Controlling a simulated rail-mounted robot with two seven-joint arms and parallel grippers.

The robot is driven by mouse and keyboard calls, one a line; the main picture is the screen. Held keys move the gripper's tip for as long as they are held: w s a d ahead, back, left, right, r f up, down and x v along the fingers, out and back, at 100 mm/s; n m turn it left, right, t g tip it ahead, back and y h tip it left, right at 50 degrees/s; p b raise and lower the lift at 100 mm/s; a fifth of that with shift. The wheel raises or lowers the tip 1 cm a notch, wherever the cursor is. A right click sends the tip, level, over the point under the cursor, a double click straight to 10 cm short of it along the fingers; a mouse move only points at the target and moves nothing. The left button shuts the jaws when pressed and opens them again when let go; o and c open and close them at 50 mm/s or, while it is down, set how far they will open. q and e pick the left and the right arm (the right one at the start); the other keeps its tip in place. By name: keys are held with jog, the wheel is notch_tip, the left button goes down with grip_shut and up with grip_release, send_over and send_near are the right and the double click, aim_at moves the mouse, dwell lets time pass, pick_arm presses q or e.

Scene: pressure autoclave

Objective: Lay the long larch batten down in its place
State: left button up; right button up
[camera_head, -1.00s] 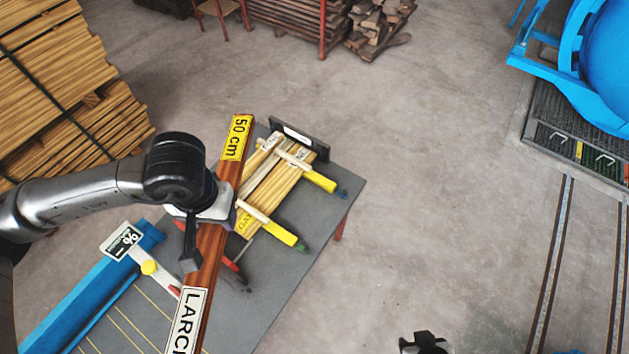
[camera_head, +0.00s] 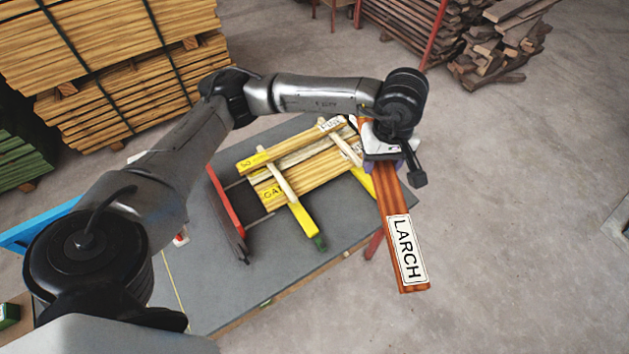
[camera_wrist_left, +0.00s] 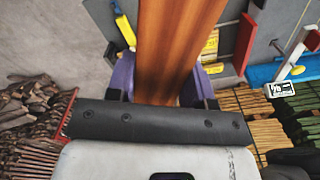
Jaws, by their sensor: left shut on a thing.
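The long larch batten (camera_head: 406,240) is reddish brown with a white LARCH label near its near end. My left gripper (camera_head: 383,150) is shut on it and holds it up over the right edge of the grey table (camera_head: 220,290). The near end hangs out past the table over the floor. The wrist and gripper hide the batten's far part in the head view. In the left wrist view the batten (camera_wrist_left: 178,40) runs between the purple fingers of the left gripper (camera_wrist_left: 160,88). My right gripper is not in view.
Several pale battens (camera_head: 325,176) lie on the table, with yellow-ended sticks (camera_head: 304,222) across them. A red-and-dark tool (camera_head: 226,205) lies to their left. Timber stacks (camera_head: 120,60) stand behind at left. Open concrete floor (camera_head: 510,230) lies to the right.

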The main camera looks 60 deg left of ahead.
pick_arm(q)
jog(key=shift+w+a+f+n+b, duration=0.5)
jog(key=shift+a+f+n+b, duration=3.4)
jog(key=shift+a+f+b, duration=1.9)
jog(key=shift+w+a+f+n+b, duration=0.45)
jog(key=shift+a+f+n+b, duration=3.9)
jog(key=shift+f, duration=2.75)
jog(key=shift+w+a+f+n+b, duration=0.5)
jog(key=shift+a+f+n+b, duration=3.5)
jog(key=shift+a+f, duration=2.05)
jog(key=shift+d+f+m+b, duration=0.45)
jog(key=shift+f+m+b, duration=0.1)
jog(key=shift+f, duration=0.15)
jog(key=shift+f, duration=0.5)
